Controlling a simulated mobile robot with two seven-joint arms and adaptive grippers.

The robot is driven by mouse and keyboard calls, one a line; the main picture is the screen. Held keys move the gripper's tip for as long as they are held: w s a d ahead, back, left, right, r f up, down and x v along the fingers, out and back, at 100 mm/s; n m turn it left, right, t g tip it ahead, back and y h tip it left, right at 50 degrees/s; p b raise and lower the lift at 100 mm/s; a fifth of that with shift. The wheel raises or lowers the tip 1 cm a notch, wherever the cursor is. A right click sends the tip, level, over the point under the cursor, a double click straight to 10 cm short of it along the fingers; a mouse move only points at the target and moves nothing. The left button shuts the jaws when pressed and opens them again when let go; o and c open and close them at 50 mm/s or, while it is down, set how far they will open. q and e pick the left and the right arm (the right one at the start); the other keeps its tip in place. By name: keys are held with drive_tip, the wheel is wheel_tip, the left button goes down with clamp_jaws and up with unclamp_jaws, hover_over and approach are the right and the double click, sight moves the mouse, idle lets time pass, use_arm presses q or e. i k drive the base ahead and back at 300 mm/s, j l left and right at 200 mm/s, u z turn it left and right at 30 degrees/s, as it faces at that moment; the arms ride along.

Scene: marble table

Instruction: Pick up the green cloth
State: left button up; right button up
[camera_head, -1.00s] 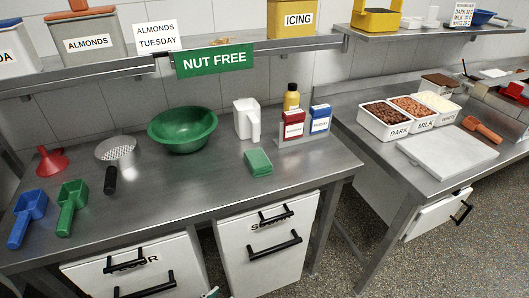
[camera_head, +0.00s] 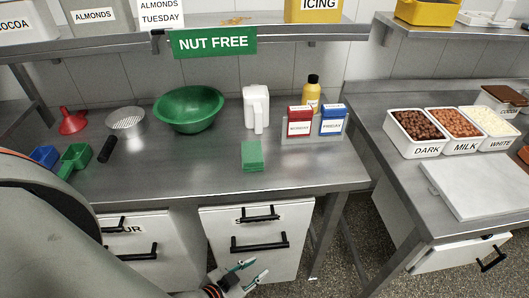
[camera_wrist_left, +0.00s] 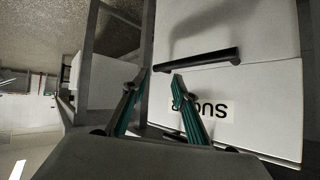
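The green cloth (camera_head: 252,156) lies folded in a small stack on the steel table, near its front edge, below the white jug. My left gripper (camera_head: 254,272) is in front of the drawer below the table edge, lower than the cloth and apart from it. Its two teal-lined fingers are spread with nothing between them; the left wrist view also shows the gripper (camera_wrist_left: 160,82) open, facing a white drawer front. The cloth does not show in the left wrist view. My right gripper is not in view.
Behind the cloth stand a white jug (camera_head: 256,108), a green bowl (camera_head: 188,108) and a rack with red (camera_head: 299,121) and blue (camera_head: 332,120) boxes. White drawers (camera_head: 258,240) with black handles are below. The tabletop around the cloth's front and sides is clear.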

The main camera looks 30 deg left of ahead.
sight(252, 154)
drive_tip(key=l+u, duration=0.15)
drive_tip(key=u, duration=0.2)
drive_tip(key=i+l+u, duration=0.1)
drive_tip(key=u, duration=0.25)
drive_tip(key=l+u, duration=0.2)
drive_tip(key=u, duration=0.15)
